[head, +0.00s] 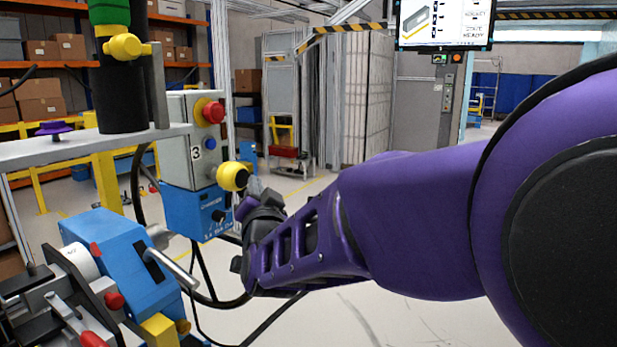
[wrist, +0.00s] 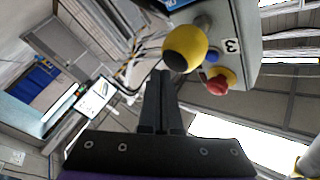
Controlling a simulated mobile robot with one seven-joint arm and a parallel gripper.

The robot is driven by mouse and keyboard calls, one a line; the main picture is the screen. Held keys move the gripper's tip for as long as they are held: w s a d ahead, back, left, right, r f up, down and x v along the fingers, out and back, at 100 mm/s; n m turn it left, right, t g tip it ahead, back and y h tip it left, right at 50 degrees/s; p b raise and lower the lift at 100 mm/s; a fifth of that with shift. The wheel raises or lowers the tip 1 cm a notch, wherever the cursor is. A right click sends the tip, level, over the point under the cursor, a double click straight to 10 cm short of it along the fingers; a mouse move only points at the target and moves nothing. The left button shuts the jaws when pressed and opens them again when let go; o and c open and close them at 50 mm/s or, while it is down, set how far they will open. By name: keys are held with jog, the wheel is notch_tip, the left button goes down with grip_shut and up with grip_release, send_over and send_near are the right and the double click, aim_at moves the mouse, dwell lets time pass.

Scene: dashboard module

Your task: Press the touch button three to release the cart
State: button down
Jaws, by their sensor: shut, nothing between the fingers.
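A grey control box (head: 178,138) with a "3" label stands left of centre in the head view. A yellow domed touch button (head: 233,176) sticks out low on its right side. It also shows large in the wrist view (wrist: 185,47). My gripper (head: 252,188) is shut and empty, its fingertips close beside the yellow dome. In the wrist view the closed fingers (wrist: 160,74) end just below and left of the dome. I cannot tell whether they touch it.
A red mushroom button (head: 213,112) sits above on the box, with a small blue button (head: 212,172) beside the dome. A blue unit (head: 200,210) is below. A blue machine (head: 120,260) stands front left. Cables hang under the box. Floor to the right is clear.

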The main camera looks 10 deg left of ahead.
jog(key=shift+a, duration=0.15)
dwell(0.4)
jog(key=shift+w+a+b, duration=0.2)
jog(key=shift+a+b, duration=0.05)
jog(key=shift+b, duration=0.05)
jog(key=shift+w+a, duration=0.15)
jog(key=shift+a, duration=0.3)
dwell(0.6)
jog(key=shift+d, duration=0.1)
jog(key=shift+s+d+b, duration=0.35)
jog(key=shift+d+b, duration=0.35)
jog(key=d, duration=0.1)
jog(key=s+d, duration=0.1)
jog(key=d, duration=0.1)
jog(key=s+d, duration=0.1)
jog(key=shift+d+r, duration=0.1)
jog(key=shift+d, duration=0.25)
